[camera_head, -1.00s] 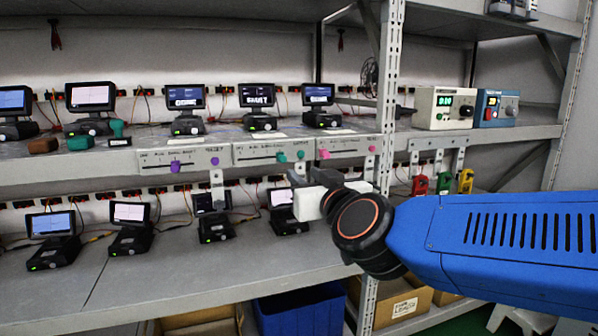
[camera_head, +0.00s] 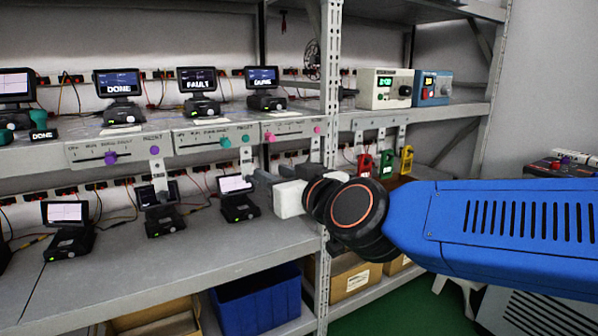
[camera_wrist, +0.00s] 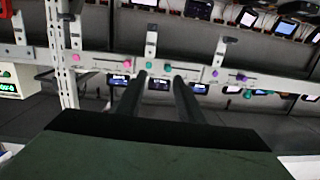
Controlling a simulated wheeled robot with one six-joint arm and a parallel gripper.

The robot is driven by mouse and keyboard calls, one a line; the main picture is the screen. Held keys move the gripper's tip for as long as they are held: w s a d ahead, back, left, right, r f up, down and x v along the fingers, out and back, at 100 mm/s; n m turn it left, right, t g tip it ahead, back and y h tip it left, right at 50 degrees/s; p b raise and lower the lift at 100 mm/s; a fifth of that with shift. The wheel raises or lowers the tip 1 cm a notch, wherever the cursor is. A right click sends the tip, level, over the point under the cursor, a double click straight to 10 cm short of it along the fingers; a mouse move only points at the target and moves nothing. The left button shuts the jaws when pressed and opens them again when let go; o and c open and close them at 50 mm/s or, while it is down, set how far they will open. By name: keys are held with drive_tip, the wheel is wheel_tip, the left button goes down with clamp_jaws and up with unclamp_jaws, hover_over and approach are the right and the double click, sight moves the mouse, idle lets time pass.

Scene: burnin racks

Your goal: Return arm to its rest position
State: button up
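My blue arm (camera_head: 500,230) reaches in from the right of the head view, its black wrist joint in front of the rack post. My gripper (camera_head: 258,182) points left, in front of the shelf edge. In the wrist view, which shows the rack upside down, the two dark fingers of my gripper (camera_wrist: 160,78) stand apart with nothing between them. The panel strip with sliders and knobs (camera_head: 215,137) lies beyond the fingers. Contact with the rack does not show.
Monitors reading DONE (camera_head: 118,83) and FAULT (camera_head: 198,79) stand on the upper shelf. More monitors (camera_head: 66,215) stand on the lower shelf (camera_head: 190,252). The rack post (camera_head: 330,90) is close to my wrist. A blue bin (camera_head: 258,300) sits below. Green floor (camera_head: 400,308) shows at lower right.

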drive_tip(key=s+d+f+m+g+h, duration=0.1)
drive_tip(key=s+d+f+g+h, duration=0.15)
drive_tip(key=d+f, duration=0.65)
drive_tip(key=s+d+f+m+g+h, duration=0.1)
drive_tip(key=s+d+f+g+h, duration=0.15)
drive_tip(key=d+f, duration=0.65)
drive_tip(key=s+d+f+m+g+h, duration=0.2)
drive_tip(key=s+d+f, duration=0.2)
drive_tip(key=s+d, duration=0.3)
drive_tip(key=s+d+f+m+g+h, duration=0.2)
drive_tip(key=s+d+f, duration=0.2)
drive_tip(key=s+d, duration=0.3)
drive_tip(key=d, duration=0.4)
drive_tip(key=shift+f+m+h, duration=0.3)
drive_tip(key=shift+m, duration=0.1)
